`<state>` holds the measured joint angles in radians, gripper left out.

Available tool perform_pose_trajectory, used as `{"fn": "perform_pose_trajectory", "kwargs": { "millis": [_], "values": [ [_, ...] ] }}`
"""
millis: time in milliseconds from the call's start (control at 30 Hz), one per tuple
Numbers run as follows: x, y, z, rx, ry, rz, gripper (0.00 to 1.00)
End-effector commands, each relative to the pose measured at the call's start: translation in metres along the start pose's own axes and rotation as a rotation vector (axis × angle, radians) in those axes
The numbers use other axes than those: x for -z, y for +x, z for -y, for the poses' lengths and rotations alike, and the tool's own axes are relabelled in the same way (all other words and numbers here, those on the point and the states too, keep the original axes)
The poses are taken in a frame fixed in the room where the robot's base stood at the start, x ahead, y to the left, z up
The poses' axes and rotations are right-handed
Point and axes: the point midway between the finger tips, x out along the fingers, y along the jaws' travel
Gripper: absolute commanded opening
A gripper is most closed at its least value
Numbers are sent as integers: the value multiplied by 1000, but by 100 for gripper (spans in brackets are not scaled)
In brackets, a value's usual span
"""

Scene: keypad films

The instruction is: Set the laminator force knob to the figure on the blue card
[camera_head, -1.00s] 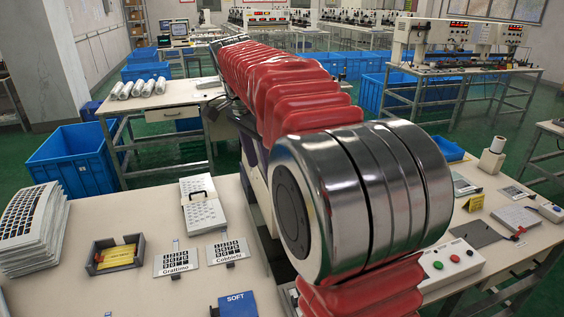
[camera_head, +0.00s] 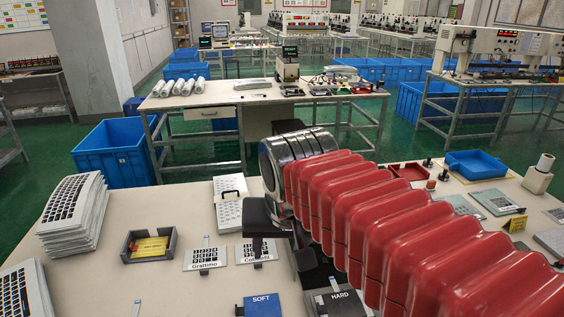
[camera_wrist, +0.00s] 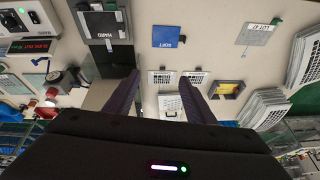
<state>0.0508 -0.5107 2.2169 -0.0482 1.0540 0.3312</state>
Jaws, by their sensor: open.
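A blue card reading SOFT (camera_head: 262,305) lies at the front edge of the head view, and flat on the table in the wrist view (camera_wrist: 169,36). I can read no figure on it. My gripper (camera_wrist: 159,78) is open and empty, its two dark fingers spread above the table around two keypad films. A white unit (camera_wrist: 28,17) with dark round parts and a green light sits at the wrist view's top left, beside a red display (camera_wrist: 30,46). I cannot tell whether it is the laminator or which part is the force knob.
A dark HARD block (camera_head: 340,303) stands right of the blue card. Keypad films (camera_head: 205,258), a tray with a yellow card (camera_head: 134,255), a white panel (camera_head: 229,213) and a sheet stack (camera_head: 72,215) lie left. A blue tray (camera_head: 475,165) is at the right. The front left table is partly clear.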

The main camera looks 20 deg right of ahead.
Motion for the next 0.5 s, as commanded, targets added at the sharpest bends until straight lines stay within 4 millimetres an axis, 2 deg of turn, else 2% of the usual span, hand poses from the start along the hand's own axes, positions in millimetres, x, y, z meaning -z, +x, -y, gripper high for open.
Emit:
{"fn": "perform_pose_trajectory", "kwargs": {
  "millis": [33, 233, 367, 500],
  "values": [
    [-14, 2, 0, 14, -49, -13, 50],
    [-56, 16, 2, 59, -239, -66, 50],
    [-73, 24, 2, 74, -317, -90, 50],
    [-79, 27, 2, 80, -351, -101, 50]
  ]
}}
